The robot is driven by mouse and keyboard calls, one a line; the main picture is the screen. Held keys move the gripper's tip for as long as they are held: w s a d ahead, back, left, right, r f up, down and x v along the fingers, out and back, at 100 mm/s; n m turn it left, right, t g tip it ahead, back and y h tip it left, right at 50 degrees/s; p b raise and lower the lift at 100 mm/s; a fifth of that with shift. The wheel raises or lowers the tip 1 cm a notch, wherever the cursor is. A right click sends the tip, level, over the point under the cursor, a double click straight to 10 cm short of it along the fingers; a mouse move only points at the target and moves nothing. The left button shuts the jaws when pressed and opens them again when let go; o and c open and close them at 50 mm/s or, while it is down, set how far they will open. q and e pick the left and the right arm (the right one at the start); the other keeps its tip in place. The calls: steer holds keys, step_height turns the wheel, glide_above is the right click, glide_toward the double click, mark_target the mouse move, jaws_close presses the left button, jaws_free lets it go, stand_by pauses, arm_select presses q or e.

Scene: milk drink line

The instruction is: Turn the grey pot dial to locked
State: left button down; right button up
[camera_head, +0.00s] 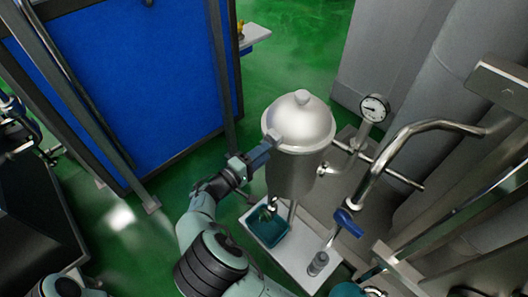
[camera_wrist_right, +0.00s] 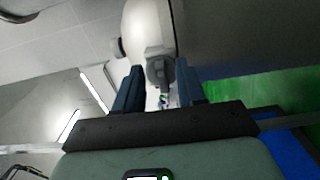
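The silver pot (camera_head: 298,125) with a domed lid stands at the middle of the head view. A small grey block, which I take as the pot dial (camera_head: 279,137), sits at the lid's left front edge. My right gripper (camera_head: 267,147) reaches it from the lower left. The dial's marking is too small to read. My left gripper is not in view.
A pressure gauge (camera_head: 374,108) and bent steel pipes (camera_head: 430,126) stand right of the pot. Below it are a teal container (camera_head: 268,238) on a white base and a blue valve handle (camera_head: 348,222). A blue panel (camera_head: 130,80) stands left.

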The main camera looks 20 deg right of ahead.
steer(key=v, duration=1.2)
steer(key=shift+s, duration=0.1)
